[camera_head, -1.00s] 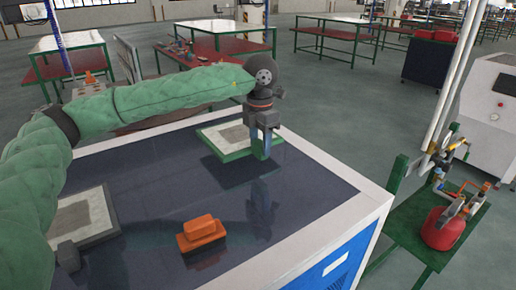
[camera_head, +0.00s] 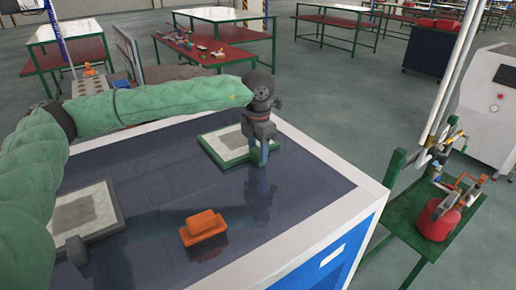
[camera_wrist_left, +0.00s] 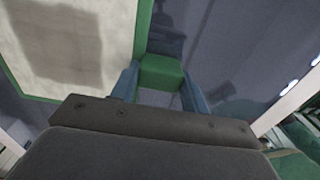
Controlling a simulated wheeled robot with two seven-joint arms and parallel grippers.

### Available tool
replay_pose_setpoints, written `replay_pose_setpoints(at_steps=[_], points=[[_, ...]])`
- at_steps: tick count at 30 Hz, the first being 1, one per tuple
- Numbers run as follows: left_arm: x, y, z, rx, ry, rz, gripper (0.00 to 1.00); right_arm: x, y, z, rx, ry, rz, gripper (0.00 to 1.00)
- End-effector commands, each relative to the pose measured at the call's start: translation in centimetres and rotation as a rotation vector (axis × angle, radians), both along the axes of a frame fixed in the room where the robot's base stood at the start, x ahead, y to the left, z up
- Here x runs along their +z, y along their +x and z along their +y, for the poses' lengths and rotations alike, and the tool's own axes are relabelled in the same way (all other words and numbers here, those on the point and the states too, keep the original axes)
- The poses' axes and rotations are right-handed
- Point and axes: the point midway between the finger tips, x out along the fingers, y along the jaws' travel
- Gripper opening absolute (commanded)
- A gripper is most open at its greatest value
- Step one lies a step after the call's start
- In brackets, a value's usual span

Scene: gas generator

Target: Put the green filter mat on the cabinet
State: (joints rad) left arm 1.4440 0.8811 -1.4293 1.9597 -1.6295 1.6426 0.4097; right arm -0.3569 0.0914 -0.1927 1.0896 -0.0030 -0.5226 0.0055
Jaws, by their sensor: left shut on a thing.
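The green filter mat (camera_head: 214,152) has a green rim around a pale panel with a grey patch. It is near the far edge of the dark top of the cabinet (camera_head: 160,190), level or nearly so. I cannot tell whether it touches the top or is just above it. My left gripper (camera_head: 260,155) points down and is shut on the mat's green tab. In the left wrist view the tab (camera_wrist_left: 161,73) sits between the blue fingers, with the mat's panel (camera_wrist_left: 115,20) at upper left. My right gripper is not in view.
A grey-rimmed filter mat (camera_head: 100,225) lies at the left of the cabinet top. An orange block (camera_head: 203,228) sits near the front middle. A green stand (camera_head: 405,215) with a red canister (camera_head: 437,219) is right of the cabinet. The top's right part is clear.

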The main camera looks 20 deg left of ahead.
Motion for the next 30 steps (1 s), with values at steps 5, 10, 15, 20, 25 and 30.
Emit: replay_pose_setpoints(at_steps=[5,10,15,20,25,30], points=[[-0.1,0.0,0.0,0.000,-0.001,-0.001,0.14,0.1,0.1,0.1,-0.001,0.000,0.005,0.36],[-0.1,0.0,0.0,0.000,0.000,0.000,0.67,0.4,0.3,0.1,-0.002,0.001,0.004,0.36],[-0.1,0.0,0.0,0.000,0.000,0.000,0.67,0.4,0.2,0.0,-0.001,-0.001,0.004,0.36],[-0.1,0.0,0.0,0.000,0.000,0.000,0.67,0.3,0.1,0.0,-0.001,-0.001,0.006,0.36],[0.1,0.0,0.0,0.000,-0.001,-0.001,0.67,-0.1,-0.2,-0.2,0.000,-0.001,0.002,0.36],[1.0,0.1,-0.1,0.000,-0.002,-0.001,0.67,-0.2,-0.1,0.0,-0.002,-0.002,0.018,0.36]])
